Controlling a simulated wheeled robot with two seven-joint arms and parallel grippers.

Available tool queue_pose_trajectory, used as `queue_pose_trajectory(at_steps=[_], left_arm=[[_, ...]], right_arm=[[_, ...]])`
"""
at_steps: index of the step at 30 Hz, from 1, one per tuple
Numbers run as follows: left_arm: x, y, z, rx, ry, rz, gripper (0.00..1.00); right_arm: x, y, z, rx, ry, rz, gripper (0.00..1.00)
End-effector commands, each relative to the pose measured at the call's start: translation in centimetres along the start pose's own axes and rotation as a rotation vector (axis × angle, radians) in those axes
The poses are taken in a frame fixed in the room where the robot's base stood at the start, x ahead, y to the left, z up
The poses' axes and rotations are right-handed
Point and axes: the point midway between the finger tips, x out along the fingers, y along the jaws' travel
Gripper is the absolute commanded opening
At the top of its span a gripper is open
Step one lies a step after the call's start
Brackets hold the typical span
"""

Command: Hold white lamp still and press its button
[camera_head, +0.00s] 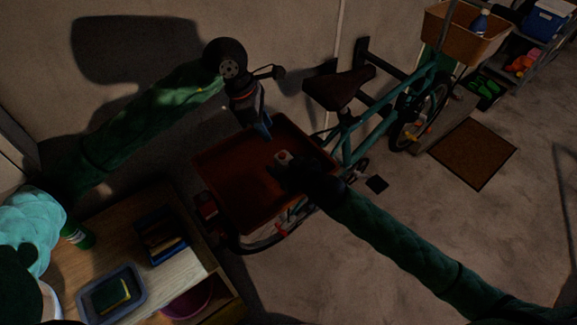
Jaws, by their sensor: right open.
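A small white piece (283,157), which may be the white lamp, shows over the reddish-brown crate (230,190) on the bicycle. Its button cannot be made out. My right gripper (287,165) is dark and open, and lies right at the white piece. Whether they touch cannot be told. My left gripper (262,126) points down near the crate's far edge, above and left of the white piece and apart from it. The dark picture does not show whether its fingers are open or shut.
A teal bicycle (345,140) stands by the wall under the crate. A wooden table (90,265) at lower left holds a blue tray (138,291) with a sponge, a dark blue box (187,250) and a green bottle (78,235). A brown mat (471,153) lies on open floor at right.

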Motion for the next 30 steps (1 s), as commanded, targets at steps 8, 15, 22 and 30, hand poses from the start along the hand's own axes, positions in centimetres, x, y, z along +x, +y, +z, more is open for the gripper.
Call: queue_pose_trajectory(at_steps=[8,15,22,30], left_arm=[[0.0,0.0,0.0,0.0,0.0,0.0,0.36],[0.0,0.0,0.0,0.0,0.0,0.0,0.36],[0.0,0.0,0.0,0.0,0.0,0.0,0.0],[0.0,0.0,0.0,0.0,0.0,0.0,0.0]], right_arm=[[0.11,-0.02,-0.03,0.0,0.001,0.0,0.64],[0.1,-0.02,-0.04,0.0,0.001,0.0,0.17],[0.09,-0.02,-0.04,0.0,0.001,0.0,0.12],[0.09,-0.02,-0.05,0.0,0.001,0.0,0.12]])
